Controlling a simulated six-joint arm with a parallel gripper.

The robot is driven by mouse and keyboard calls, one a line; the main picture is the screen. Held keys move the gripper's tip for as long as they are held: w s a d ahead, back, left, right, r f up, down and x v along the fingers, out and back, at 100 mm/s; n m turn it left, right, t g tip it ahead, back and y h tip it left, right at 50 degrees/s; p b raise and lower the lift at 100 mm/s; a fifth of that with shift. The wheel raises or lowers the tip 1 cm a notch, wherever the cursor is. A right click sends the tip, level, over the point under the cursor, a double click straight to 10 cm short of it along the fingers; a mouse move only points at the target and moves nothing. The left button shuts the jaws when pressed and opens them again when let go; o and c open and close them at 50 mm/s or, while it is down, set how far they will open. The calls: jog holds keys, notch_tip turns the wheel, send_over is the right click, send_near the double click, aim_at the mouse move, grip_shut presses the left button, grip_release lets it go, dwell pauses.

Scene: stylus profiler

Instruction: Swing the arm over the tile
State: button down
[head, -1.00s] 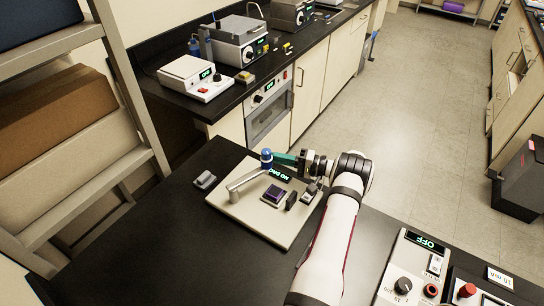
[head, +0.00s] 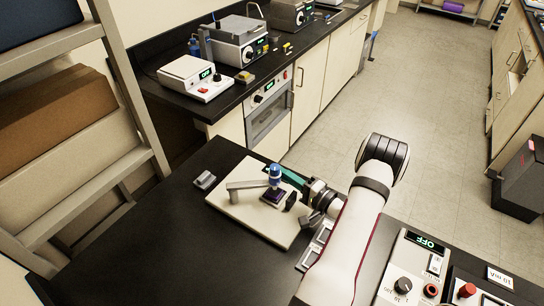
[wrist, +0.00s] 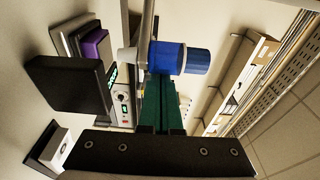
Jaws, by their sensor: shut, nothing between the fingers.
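The profiler's pale base plate (head: 240,208) lies on the dark bench. Its grey swing arm (head: 245,184) carries a blue knob (head: 274,172) at its free end. The purple tile (head: 274,196) sits on the plate, with the knob and arm end appearing over its back part in the head view. My gripper (head: 283,174) has teal fingers, shut and empty, beside the knob. In the wrist view the fingers (wrist: 157,105) lie against or very near the knob (wrist: 180,58); contact is unclear. The tile (wrist: 97,45) shows left of the arm's end there.
A dark upright block (head: 291,201) stands right of the tile, and also shows in the wrist view (wrist: 70,85). A small grey object (head: 205,180) lies left of the plate. A control box reading OFF (head: 405,275) is at the front right.

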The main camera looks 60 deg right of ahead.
jog(key=shift+s+a, duration=0.35)
jog(key=shift+a, duration=0.1)
jog(key=shift+w, duration=0.1)
jog(key=d, duration=0.1)
jog(key=w+d, duration=0.1)
jog(key=d, duration=0.1)
jog(key=shift+s+d, duration=0.35)
jog(key=shift+s, duration=0.35)
jog(key=s, duration=0.2)
jog(key=s+a, duration=0.1)
jog(key=s, duration=0.2)
jog(key=s+a, duration=0.1)
jog(key=s, duration=0.2)
